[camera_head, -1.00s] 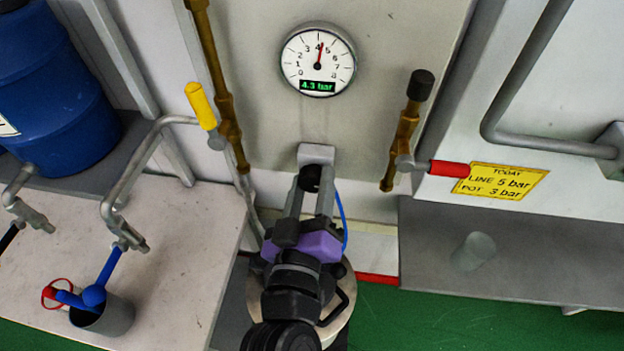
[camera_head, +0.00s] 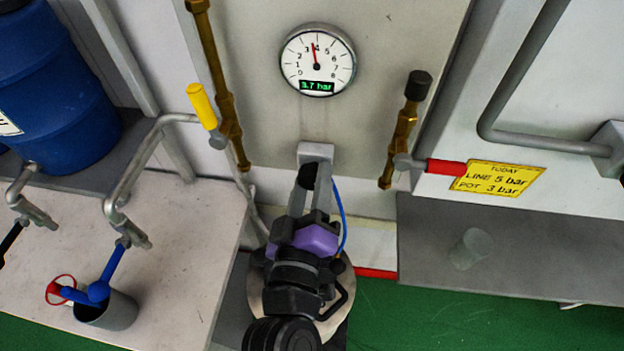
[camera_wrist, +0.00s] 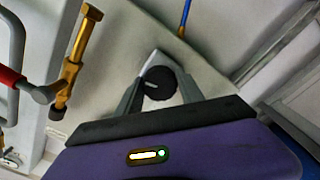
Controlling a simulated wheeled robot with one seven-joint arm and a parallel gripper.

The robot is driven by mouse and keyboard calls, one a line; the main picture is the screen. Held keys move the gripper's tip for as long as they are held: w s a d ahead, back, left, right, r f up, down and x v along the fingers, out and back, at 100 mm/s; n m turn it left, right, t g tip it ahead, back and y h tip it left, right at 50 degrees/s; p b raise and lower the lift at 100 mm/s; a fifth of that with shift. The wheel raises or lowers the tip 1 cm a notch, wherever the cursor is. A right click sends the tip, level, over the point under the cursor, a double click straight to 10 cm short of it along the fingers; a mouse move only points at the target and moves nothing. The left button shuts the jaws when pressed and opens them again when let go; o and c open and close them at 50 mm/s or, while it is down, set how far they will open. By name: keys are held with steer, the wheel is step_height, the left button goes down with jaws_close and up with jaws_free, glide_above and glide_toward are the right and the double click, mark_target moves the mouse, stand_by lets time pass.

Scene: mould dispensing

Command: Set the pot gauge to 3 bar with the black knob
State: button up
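The round white gauge (camera_head: 318,60) on the grey panel shows 3.7 bar on its green display, and its red needle points just left of 4. The black knob (camera_head: 308,176) is on a small bracket below the gauge. My gripper (camera_head: 315,190) reaches up to it with its fingers on either side. In the wrist view the knob (camera_wrist: 160,83) sits between the two grey fingertips (camera_wrist: 159,90), which appear closed on its sides. A white mark shows on the knob's face.
A yellow sign (camera_head: 497,178) reads LINE 5 bar, POT 3 bar. A yellow-handled valve (camera_head: 202,105) stands left of the gauge, and a red-handled one (camera_head: 447,167) right. A blue drum (camera_head: 50,85) and a grey cup (camera_head: 108,312) are at left.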

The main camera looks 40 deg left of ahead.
steer(key=o, duration=0.3)
steer(key=b+v, duration=0.2)
steer(key=v, duration=0.6)
steer(key=shift+a, duration=0.1)
stand_by(0.5)
